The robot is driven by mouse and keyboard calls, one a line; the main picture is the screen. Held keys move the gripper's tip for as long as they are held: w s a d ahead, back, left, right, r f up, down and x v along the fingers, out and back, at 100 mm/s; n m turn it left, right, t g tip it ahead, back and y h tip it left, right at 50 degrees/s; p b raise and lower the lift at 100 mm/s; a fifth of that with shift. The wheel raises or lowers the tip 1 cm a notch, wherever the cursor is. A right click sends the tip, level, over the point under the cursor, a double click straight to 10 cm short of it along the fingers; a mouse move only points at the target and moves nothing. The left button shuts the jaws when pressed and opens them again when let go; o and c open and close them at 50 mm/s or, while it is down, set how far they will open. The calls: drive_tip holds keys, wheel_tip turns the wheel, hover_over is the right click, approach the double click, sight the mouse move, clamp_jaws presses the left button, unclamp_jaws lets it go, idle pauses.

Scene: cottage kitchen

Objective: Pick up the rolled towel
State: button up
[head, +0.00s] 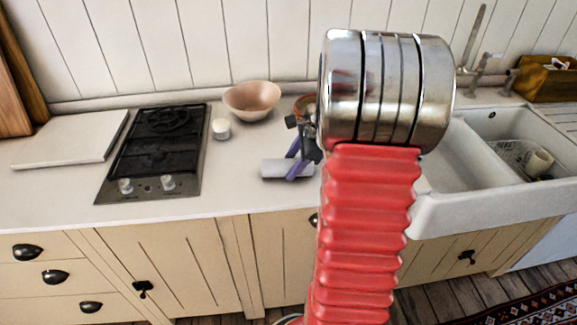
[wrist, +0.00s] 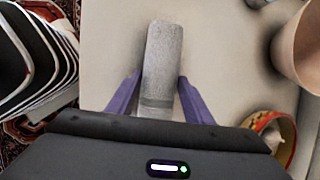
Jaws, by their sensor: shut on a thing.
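The rolled towel (head: 272,168) is a pale grey roll on the white counter, in front of my arm's end in the head view. In the wrist view the towel (wrist: 162,62) runs lengthwise away from me, between two purple fingers. My gripper (head: 296,168) is at the towel's right part in the head view. In the wrist view my gripper (wrist: 160,92) is shut on the towel, one finger on each side. The towel's near end is hidden behind the dark gripper body. I cannot tell whether it touches the counter.
A pinkish bowl (head: 252,101) and a small white cup (head: 221,129) stand behind and left of the towel. A black hob (head: 150,155) lies further left. A white sink (head: 500,190) is to the right. A patterned bowl (wrist: 277,128) is near my gripper.

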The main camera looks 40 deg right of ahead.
sight(292, 161)
wheel_tip(292, 161, up, 10)
drive_tip(key=shift+r, duration=0.1)
idle(0.4)
drive_tip(key=shift+a, duration=0.1)
idle(0.4)
